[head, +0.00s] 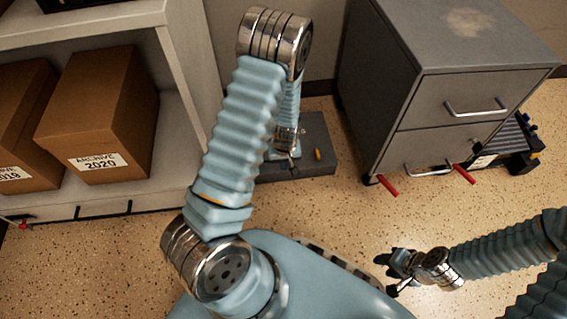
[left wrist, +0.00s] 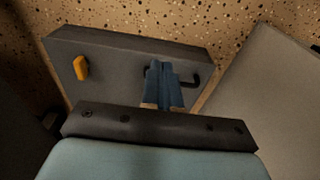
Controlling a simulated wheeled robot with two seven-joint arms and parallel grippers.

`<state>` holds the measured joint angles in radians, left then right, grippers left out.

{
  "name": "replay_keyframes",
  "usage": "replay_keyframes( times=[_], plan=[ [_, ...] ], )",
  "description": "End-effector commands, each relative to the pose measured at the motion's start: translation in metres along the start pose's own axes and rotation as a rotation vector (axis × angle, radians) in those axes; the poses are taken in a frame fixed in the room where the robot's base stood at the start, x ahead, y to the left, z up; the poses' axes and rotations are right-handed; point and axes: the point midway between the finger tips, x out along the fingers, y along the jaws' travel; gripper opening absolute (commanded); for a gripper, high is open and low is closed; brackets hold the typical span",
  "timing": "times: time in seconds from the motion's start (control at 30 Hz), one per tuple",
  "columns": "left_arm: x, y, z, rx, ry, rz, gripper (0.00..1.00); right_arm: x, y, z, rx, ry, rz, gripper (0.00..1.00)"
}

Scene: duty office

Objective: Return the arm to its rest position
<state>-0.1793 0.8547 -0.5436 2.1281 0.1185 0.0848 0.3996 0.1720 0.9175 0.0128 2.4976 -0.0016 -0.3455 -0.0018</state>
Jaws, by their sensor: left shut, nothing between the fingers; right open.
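My left arm (head: 240,110) rises from the bottom, bends at a silver joint, and drops behind itself. My left gripper (head: 287,153) is low over a dark grey slab-like box (head: 318,166) on the floor, partly hidden by the arm. In the left wrist view its blue fingers (left wrist: 163,86) are together and empty, over the box (left wrist: 120,62) beside a black hooked piece (left wrist: 190,79). I cannot tell whether they touch it. My right gripper (head: 398,273) is open and empty above the floor at lower right.
A grey two-drawer cabinet (head: 385,60) stands right of the box, with red bars (head: 387,185) low at its front. A shelf (head: 185,60) with brown archive boxes (head: 100,110) stands at left. An orange piece (head: 318,154) is on the grey box. Speckled floor is clear at centre right.

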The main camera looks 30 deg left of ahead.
Motion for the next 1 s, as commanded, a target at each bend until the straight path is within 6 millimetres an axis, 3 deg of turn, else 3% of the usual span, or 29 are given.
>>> replay_keyframes(
  times=[0.03,0.2,0.57,0.67,0.77,0.9,1.0],
  plan=[
    [-0.014,0.001,0.004,0.002,0.001,0.001,0.00,-0.006,-0.002,0.000,0.000,-0.001,0.000,0.43],
    [-0.038,0.001,0.017,0.001,0.001,0.001,0.00,-0.013,-0.005,0.000,0.000,-0.003,0.000,0.43],
    [-0.046,0.000,0.023,0.000,0.000,0.000,0.00,-0.014,-0.005,0.000,0.000,-0.003,0.001,0.43],
    [-0.050,0.000,0.033,0.035,-0.019,0.008,0.00,-0.026,-0.009,0.001,0.000,-0.003,0.000,0.43],
    [-0.061,0.004,0.069,0.145,-0.072,0.050,0.00,-0.053,-0.021,0.001,-0.003,-0.003,0.000,0.43],
    [-0.086,0.021,0.136,0.341,-0.150,0.183,0.00,-0.092,-0.038,0.002,-0.008,-0.003,-0.002,0.43],
    [-0.106,0.036,0.171,0.440,-0.174,0.286,0.00,-0.108,-0.045,0.003,-0.010,-0.005,-0.002,0.43]
  ],
)
